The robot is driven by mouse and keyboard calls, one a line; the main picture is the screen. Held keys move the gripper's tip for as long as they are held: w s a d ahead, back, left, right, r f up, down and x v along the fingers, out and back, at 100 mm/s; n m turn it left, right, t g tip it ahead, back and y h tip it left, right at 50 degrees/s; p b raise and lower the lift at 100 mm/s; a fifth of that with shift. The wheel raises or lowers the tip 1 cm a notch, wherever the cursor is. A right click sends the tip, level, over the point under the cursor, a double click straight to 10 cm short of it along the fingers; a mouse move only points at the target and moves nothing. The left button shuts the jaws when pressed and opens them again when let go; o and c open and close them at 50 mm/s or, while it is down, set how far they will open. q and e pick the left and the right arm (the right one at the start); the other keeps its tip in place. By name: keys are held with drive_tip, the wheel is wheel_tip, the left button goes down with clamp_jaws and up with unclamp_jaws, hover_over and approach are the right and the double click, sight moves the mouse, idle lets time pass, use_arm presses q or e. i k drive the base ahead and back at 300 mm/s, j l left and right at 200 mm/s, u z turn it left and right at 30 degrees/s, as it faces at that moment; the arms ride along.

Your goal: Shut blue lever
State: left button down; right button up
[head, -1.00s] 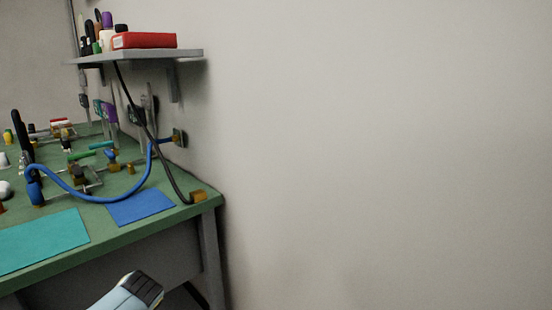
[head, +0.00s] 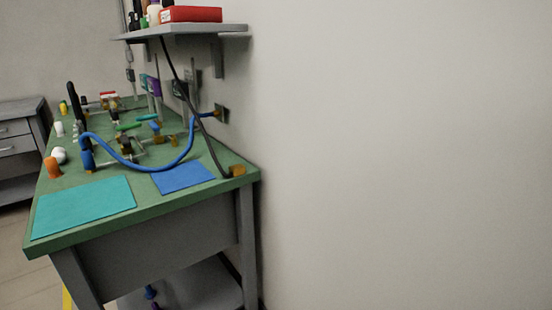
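A small blue part (head: 155,126), possibly the blue lever, shows among pipes and fittings on the green-topped workbench (head: 222,184) left of centre. It is too small to tell whether it is open or shut. A green handle (head: 128,127) and a teal handle (head: 147,117) are close beside it. A thick blue hose (head: 128,163) curves in front of these fittings, from a blue fitting (head: 87,159) to the wall. Neither of my grippers is in view.
A grey shelf (head: 190,31) with a red box (head: 191,14) overhangs the bench's back. A teal mat (head: 84,206) and a blue mat (head: 183,177) lie near the front edge. A grey drawer cabinet (head: 18,138) stands far left. Bare wall fills the right.

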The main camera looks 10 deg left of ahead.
sight(153, 125)
drive_tip(key=u, duration=1.55)
